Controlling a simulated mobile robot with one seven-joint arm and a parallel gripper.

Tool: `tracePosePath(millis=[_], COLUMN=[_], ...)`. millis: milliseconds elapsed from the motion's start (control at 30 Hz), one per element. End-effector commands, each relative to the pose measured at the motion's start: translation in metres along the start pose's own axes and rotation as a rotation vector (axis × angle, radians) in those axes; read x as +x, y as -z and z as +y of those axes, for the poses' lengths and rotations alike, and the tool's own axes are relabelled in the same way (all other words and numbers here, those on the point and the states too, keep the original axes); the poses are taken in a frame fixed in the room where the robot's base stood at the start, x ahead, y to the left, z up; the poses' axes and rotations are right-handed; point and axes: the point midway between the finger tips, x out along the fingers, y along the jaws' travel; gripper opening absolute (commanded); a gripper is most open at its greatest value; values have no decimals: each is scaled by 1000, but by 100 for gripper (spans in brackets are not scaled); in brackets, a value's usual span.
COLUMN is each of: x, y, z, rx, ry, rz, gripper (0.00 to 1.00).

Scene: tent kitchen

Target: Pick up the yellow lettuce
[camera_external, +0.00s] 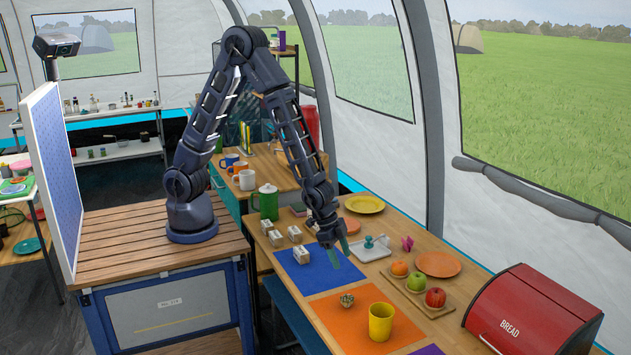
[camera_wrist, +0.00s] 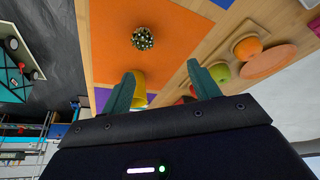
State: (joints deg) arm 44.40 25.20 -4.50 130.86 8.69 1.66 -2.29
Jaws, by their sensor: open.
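In the wrist view the lettuce (camera_wrist: 143,38) looks like a small dark spiky ball with pale tips on the orange mat (camera_wrist: 185,20). My gripper (camera_external: 340,252) hangs over the table above the blue mat's right edge, farther back than the lettuce and higher. In the wrist view my gripper (camera_wrist: 161,78) has its two teal fingers spread apart with nothing held between them. The lettuce lies beyond the fingertips and is not touched.
A yellow cup (camera_external: 381,322) stands right of the lettuce on the orange mat. A wooden tray (camera_external: 404,287) with an orange and apples lies to the right. A red bread box (camera_external: 530,312) stands at the right end. Small white boxes (camera_external: 301,254) are by the blue mat (camera_external: 305,278).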

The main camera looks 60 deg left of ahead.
Motion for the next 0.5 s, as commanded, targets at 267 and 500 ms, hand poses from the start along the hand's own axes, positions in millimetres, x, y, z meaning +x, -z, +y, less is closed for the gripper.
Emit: tracePosePath(millis=[267,500], x=[36,61], y=[-3,-5], z=[34,35], rx=[51,52], ry=[-35,-36], rz=[2,-1], gripper=[61,61])
